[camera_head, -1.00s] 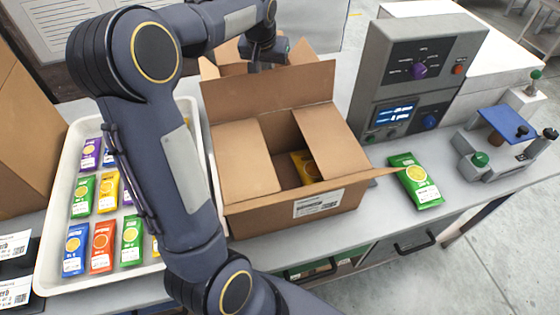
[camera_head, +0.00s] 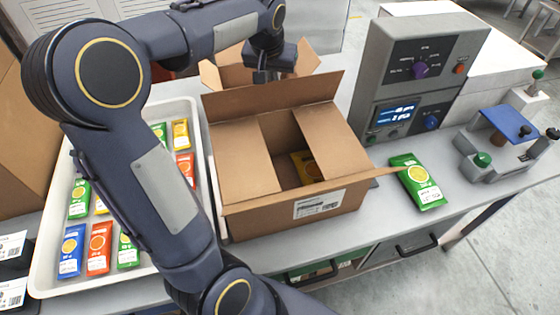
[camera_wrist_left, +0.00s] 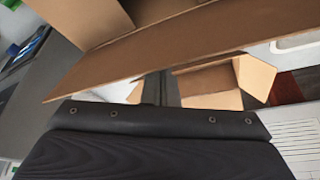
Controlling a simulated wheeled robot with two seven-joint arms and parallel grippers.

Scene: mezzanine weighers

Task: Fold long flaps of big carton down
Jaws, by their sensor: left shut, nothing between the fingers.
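The big brown carton (camera_head: 290,220) stands open on the bench in the head view. Its two short flaps, left (camera_head: 246,160) and right (camera_head: 330,138), are folded inward with a gap between them. The far long flap (camera_head: 285,98) stands up, tilted a little toward the opening. The near long flap (camera_head: 290,192) sticks outward and shows nearly edge-on. A yellow packet (camera_head: 305,165) lies inside. My left gripper (camera_head: 262,76) is shut and empty behind the far flap. In the left wrist view the fingers (camera_wrist_left: 160,90) are beside that flap (camera_wrist_left: 150,55); contact is unclear.
A smaller open carton (camera_head: 235,75) stands behind. A white tray (camera_head: 45,282) of coloured packets is at left, partly behind my arm. A grey weigher (camera_head: 415,60) and a green packet (camera_head: 418,182) are at right, with a blue-topped device (camera_head: 503,122) beyond.

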